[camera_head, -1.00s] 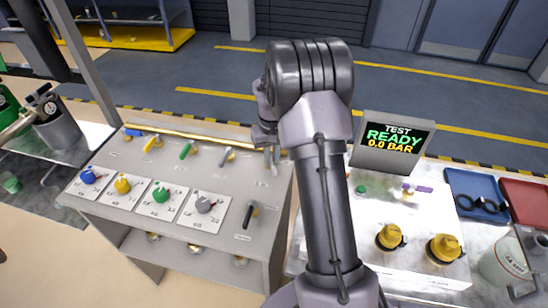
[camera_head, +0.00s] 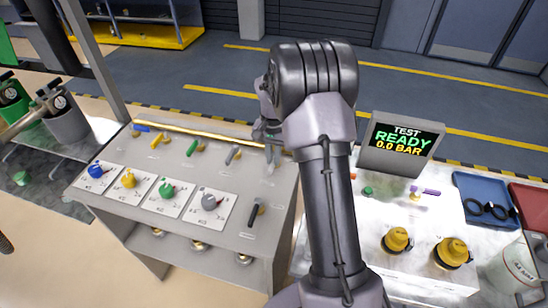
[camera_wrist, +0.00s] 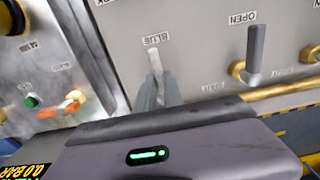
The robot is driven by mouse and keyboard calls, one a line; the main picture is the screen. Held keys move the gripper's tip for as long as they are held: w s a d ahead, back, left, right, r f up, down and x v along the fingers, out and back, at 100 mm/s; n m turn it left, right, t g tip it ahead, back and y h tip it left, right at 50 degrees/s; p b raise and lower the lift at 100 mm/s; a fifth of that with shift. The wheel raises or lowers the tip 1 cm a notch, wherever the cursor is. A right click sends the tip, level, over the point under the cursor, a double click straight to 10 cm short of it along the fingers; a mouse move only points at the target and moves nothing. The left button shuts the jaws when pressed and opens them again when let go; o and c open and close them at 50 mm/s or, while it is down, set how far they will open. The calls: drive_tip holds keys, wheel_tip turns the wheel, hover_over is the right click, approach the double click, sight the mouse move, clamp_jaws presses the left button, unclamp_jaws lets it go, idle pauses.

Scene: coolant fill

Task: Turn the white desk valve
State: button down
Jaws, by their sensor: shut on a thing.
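The white desk valve shows in the wrist view as a pale upright lever (camera_wrist: 155,62) on the grey panel, beside a small label. My gripper (camera_wrist: 157,88) has its two grey fingers closed around the lower part of this lever. In the head view the white lever (camera_head: 271,164) is a small pale piece at the right end of the row along the desk's back edge. My gripper (camera_head: 268,138) is over it there, partly hidden by my own wrist. The lever's base is hidden by the fingers.
A grey lever (camera_head: 234,155) stands left of the white one, with green (camera_head: 192,147), yellow (camera_head: 160,141) and blue levers further left. A brass pipe (camera_head: 215,138) runs behind them. A black lever (camera_head: 254,212) is nearer the front. A display (camera_head: 399,145) reads READY, 0.0 BAR.

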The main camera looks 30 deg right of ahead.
sight(273, 160)
idle(0.3)
drive_tip(key=c, duration=1.5)
unclamp_jaws()
drive_tip(key=shift+o, duration=0.2)
wheel_tip(273, 160, up, 18)
drive_tip(key=p, duration=0.5)
drive_tip(key=shift+f, duration=0.25)
drive_tip(key=s+a+r+n+t+b, duration=0.1)
drive_tip(key=s+a+r+b, duration=0.15)
drive_tip(key=a, duration=0.25)
drive_tip(key=s+a+r+n+t+b, duration=0.1)
drive_tip(key=s+a+r+b, duration=0.15)
drive_tip(key=a, duration=0.25)
drive_tip(key=s+a+f+n+t+y+b, duration=0.1)
drive_tip(key=s+a+f+t+b, duration=0.1)
drive_tip(key=s+a, duration=0.5)
drive_tip(key=s+a+f+n+t+y+b, duration=0.1)
drive_tip(key=s+a, duration=0.5)
drive_tip(key=s, duration=0.7)
wheel_tip(273, 160, down, 3)
drive_tip(key=shift+a+f+n+t+b, duration=0.1)
drive_tip(key=shift+a+n+t+b, duration=0.3)
drive_tip(key=shift+n+b, duration=0.55)
